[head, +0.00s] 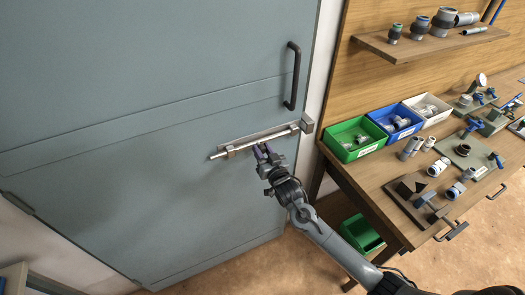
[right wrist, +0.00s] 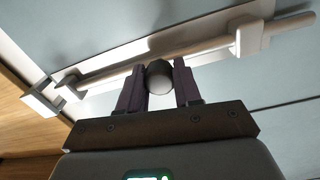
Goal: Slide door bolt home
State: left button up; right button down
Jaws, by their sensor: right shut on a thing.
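The grey-blue door (head: 150,100) carries a pale metal bolt (head: 238,147) that lies nearly level across it. A keeper (head: 307,123) sits at the door's right edge; in the right wrist view the keeper (right wrist: 40,102) is at the left. The rod's end is close to the keeper, and I cannot tell whether it has entered. My right gripper (head: 262,151) is at the bolt's middle, shut on its round dark knob (right wrist: 158,79). In the right wrist view the fingers (right wrist: 159,88) stand on both sides of the knob. My left gripper is not in view.
A dark door handle (head: 292,76) is above the bolt. A wooden workbench (head: 372,178) to the right holds green (head: 340,150), blue (head: 384,133) and white bins plus several pipe fittings. Another green bin (head: 360,240) is below. The door face left of the bolt is clear.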

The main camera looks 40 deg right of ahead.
jog(key=d+p, duration=0.1)
jog(key=d, duration=0.1)
jog(key=s+d, duration=0.1)
jog(key=d, duration=0.2)
jog(key=shift+s+d+f+p, duration=0.1)
jog(key=shift+s+p, duration=0.05)
jog(key=shift+p, duration=0.2)
jog(key=c, duration=1.2)
grip_release()
jog(key=shift+d, duration=0.1)
jog(key=o, duration=0.4)
jog(key=shift+d, duration=0.1)
jog(key=shift+s+a, duration=0.15)
jog(key=shift+a, duration=0.05)
jog(key=v, duration=1)
jog(key=shift+s, duration=0.25)
